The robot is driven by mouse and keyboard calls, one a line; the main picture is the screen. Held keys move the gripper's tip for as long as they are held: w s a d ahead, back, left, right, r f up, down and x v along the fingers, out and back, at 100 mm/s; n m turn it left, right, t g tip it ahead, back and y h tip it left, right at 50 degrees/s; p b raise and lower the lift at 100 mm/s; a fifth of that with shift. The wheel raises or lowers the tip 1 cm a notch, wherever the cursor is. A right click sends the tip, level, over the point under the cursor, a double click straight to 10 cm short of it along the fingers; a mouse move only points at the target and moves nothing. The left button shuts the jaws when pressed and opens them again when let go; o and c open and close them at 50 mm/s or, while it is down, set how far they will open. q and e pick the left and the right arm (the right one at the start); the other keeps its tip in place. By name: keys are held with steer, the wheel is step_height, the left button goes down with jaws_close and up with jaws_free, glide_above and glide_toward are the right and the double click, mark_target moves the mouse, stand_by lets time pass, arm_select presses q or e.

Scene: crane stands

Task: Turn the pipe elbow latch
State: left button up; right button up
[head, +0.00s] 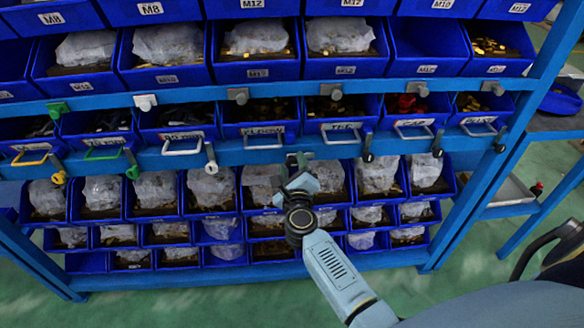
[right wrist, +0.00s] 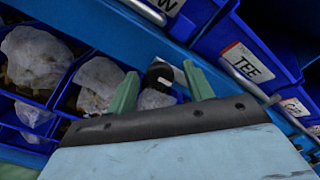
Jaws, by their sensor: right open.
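The pipe elbow drawer (head: 263,130) is a blue bin with a white handle, its label partly covered by that handle. A dark latch (right wrist: 160,74) shows in the right wrist view, below the rail between the drawer labelled with a final W and the TEE drawer. My right gripper (head: 297,162) is open at the rail under the right side of the elbow drawer. In the right wrist view its two green fingers (right wrist: 160,82) stand on either side of the latch, with gaps still visible. In the head view the gripper mostly hides this latch. My left gripper is not in view.
Similar latches hang beside other drawers, such as a white one (head: 211,160) and a black one (head: 368,150). The TEE drawer (head: 338,127) is just right. Bins of bagged parts (head: 210,189) fill the rows below. Green floor is open at the right.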

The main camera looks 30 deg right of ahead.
steer(key=c, duration=1)
